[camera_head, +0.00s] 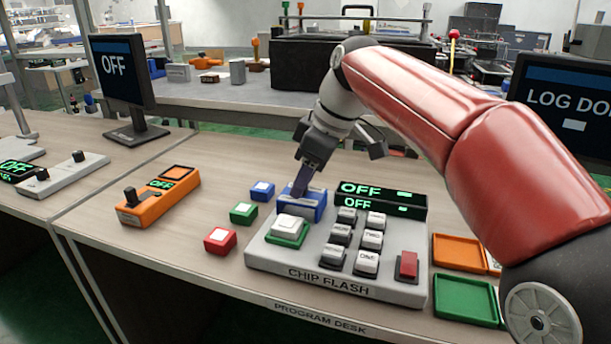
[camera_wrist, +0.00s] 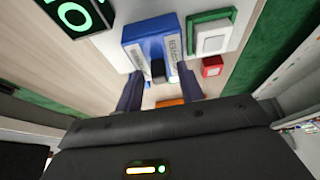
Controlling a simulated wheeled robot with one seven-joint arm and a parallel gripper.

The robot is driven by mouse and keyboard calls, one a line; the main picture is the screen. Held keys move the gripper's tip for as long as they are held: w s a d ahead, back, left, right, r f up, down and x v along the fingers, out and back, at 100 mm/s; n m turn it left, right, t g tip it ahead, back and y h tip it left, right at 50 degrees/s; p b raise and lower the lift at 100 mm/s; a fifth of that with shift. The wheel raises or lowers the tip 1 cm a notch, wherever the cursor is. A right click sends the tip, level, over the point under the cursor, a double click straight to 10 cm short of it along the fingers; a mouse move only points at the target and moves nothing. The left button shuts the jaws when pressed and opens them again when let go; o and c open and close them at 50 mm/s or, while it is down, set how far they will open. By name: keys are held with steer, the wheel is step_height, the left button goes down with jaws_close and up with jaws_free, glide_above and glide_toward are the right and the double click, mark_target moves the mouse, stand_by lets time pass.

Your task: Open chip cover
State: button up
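The chip flash unit (camera_head: 335,262) is a grey console on the desk. A blue piece (camera_head: 288,208), which looks like the chip cover, sits at its back left, behind a green socket (camera_head: 287,232) holding a white chip (camera_head: 288,224). In the wrist view the blue piece (camera_wrist: 150,42) shows a printed label and a small dark tab (camera_wrist: 158,70). My gripper (camera_head: 306,180) reaches down over the blue piece. In the wrist view my gripper (camera_wrist: 158,85) has its fingers apart, one to each side of the tab. Contact cannot be told.
Small red (camera_head: 220,240), green (camera_head: 243,212) and blue (camera_head: 262,191) blocks stand left of the console. An orange switch box (camera_head: 158,195) is further left. A display (camera_head: 381,198) reading OFF and several keys lie to the right. Orange (camera_head: 459,251) and green (camera_head: 467,300) trays are at right.

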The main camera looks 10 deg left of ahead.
mark_target(322, 197)
steer(key=p+v, duration=0.1)
steer(key=v, duration=0.6)
steer(key=shift+d+r, duration=0.2)
steer(key=shift+r, duration=0.1)
